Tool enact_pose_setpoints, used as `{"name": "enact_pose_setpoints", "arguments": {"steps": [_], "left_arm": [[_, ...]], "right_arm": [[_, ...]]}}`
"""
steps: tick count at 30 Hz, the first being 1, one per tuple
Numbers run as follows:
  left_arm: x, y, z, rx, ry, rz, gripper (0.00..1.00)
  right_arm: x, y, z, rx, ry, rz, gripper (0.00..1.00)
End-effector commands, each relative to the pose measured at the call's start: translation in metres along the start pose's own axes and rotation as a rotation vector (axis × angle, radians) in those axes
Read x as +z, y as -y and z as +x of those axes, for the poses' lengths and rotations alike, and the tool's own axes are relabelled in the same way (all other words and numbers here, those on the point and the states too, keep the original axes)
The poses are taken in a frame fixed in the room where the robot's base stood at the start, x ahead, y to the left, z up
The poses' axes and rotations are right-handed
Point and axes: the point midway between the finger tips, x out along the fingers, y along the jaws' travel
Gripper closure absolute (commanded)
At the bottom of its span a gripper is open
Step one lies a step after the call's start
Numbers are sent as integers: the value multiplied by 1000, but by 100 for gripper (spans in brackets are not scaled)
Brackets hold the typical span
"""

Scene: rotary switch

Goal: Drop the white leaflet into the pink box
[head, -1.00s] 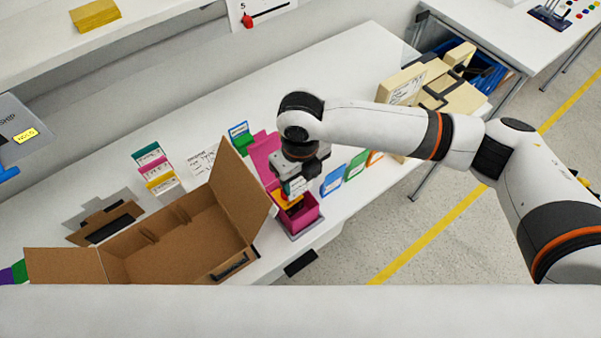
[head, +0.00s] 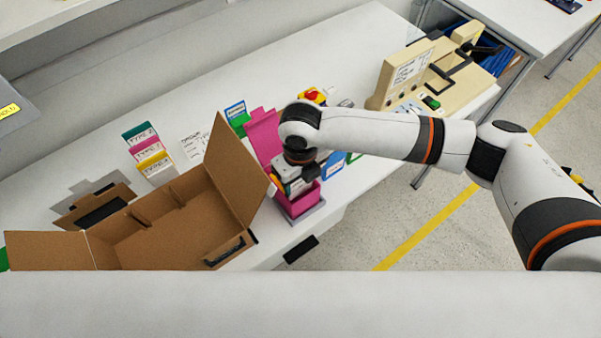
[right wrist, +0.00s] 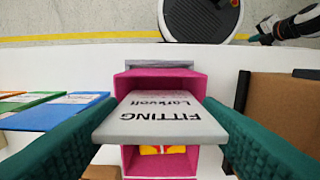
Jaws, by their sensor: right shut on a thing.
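My right gripper (right wrist: 160,128) has teal fingers and is shut on the white leaflet (right wrist: 160,118), which bears the words "FITTING" and "Larkvolt". The leaflet is held over the open mouth of the pink box (right wrist: 190,82), apparently above its floor. Something yellow and red lies inside the box below it. In the head view my right gripper (head: 294,184) is above the pink box (head: 302,205), and its wrist hides much of the leaflet. A dark end with a green tip at the top right of the right wrist view appears to be my left gripper (right wrist: 262,38); its jaws are unclear.
An open cardboard box (head: 165,225) stands left of the pink box. Coloured cards (head: 150,155) stand behind it. Blue and green folders (right wrist: 60,110) are beside the pink box. A beige device (head: 430,75) stands at the table's right end.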

Motion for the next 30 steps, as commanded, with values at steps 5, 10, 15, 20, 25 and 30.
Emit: {"name": "enact_pose_setpoints", "arguments": {"steps": [5, 10, 15, 20, 25, 30], "left_arm": [[0, 0, 4, 0, 0, 0, 100], [0, 0, 4, 1, 0, -1, 100], [0, 0, 4, 1, 0, -1, 100], [0, 0, 4, 1, 0, -1, 100], [0, 0, 4, 1, 1, -1, 100], [0, 0, 4, 0, 1, -1, 100]], "right_arm": [[0, 0, 8, 1, 1, 0, 62], [0, 0, 9, 1, 0, 0, 62], [0, 0, 8, 0, 0, 0, 40], [0, 0, 8, 0, 0, 0, 16], [0, 0, 8, 0, 0, 0, 16], [0, 0, 8, 0, 0, 0, 16]]}}
